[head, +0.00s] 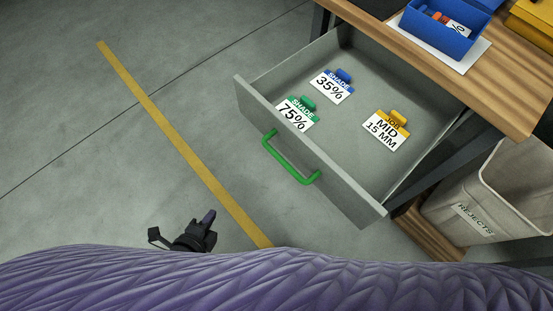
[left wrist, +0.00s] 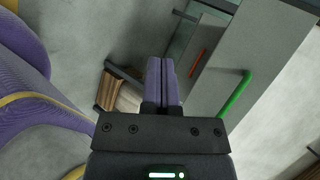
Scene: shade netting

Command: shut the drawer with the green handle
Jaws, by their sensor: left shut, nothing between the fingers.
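The drawer (head: 300,160) is grey and stands open, pulled out from under the wooden workbench. Its green handle (head: 290,160) is on the front panel, and it also shows in the left wrist view (left wrist: 235,95). Inside lie a green-clipped card "SHADE 75%" (head: 296,115), a blue-clipped card "SHADE 35%" (head: 332,88) and a yellow-clipped card "MID 15 MM" (head: 386,132). My left gripper (head: 208,217) is shut and empty. It is in front of the drawer, to the lower left of the handle and apart from it. My right gripper is not in view.
The workbench top (head: 490,80) carries a blue bin (head: 450,35) and part of a yellow bin (head: 533,22). A bin labelled "REJECTS" (head: 460,205) stands right of the drawer. The floor left of the drawer is clear, with a yellow line (head: 180,145) across it.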

